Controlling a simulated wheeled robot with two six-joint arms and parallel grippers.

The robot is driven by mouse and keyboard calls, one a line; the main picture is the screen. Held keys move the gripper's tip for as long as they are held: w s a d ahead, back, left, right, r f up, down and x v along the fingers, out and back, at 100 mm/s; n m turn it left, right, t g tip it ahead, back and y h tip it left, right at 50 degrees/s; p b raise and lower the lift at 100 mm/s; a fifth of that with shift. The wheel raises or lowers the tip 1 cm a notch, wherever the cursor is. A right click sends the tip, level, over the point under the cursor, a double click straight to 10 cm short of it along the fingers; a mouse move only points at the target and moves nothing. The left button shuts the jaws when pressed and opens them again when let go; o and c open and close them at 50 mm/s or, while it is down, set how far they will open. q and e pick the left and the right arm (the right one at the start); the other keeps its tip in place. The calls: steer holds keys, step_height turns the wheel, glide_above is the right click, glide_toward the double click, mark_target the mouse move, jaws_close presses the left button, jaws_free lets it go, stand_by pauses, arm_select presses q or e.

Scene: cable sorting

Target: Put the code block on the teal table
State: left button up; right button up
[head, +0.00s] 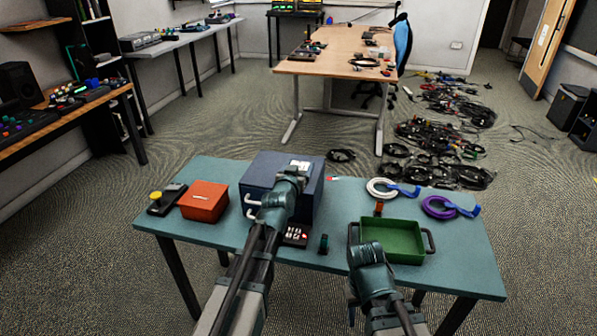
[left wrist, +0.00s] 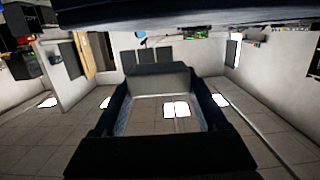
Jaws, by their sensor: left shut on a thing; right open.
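A small white block with dark marks, which looks like the code block (head: 300,164), shows at the tip of my left gripper (head: 293,174). My left gripper is shut on it, above the dark blue box with drawer handles (head: 262,163). The arm hides part of the box, and I cannot tell how much clearance there is. The teal table (head: 450,263) stands under all this. My right gripper (head: 367,256) is open at the front left of the green tray (head: 405,228). The left wrist view shows an upside-down room framed by dark gripper parts; the block is not clear there.
On the teal table are a red box (head: 204,201), a yellow-topped device (head: 157,200), a white cable coil (head: 383,188), a purple cable coil (head: 440,206) and a dark panel (head: 297,236). Tangled cables (head: 435,150) lie on the floor behind.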

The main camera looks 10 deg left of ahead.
arm_select(q)
steer(key=shift+w+a+f, duration=0.1)
steer(key=shift+w+a, duration=0.05)
steer(key=shift+w, duration=0.45)
steer(key=shift+w+a+f, duration=0.1)
steer(key=shift+w, duration=0.5)
step_height(320, 180, down, 3)
steer(key=b, duration=0.3)
steer(key=shift+a, duration=0.1)
steer(key=shift+f+b, duration=0.25)
steer(key=shift+b, duration=0.15)
steer(key=shift+f, duration=0.15)
steer(key=o, duration=1.3)
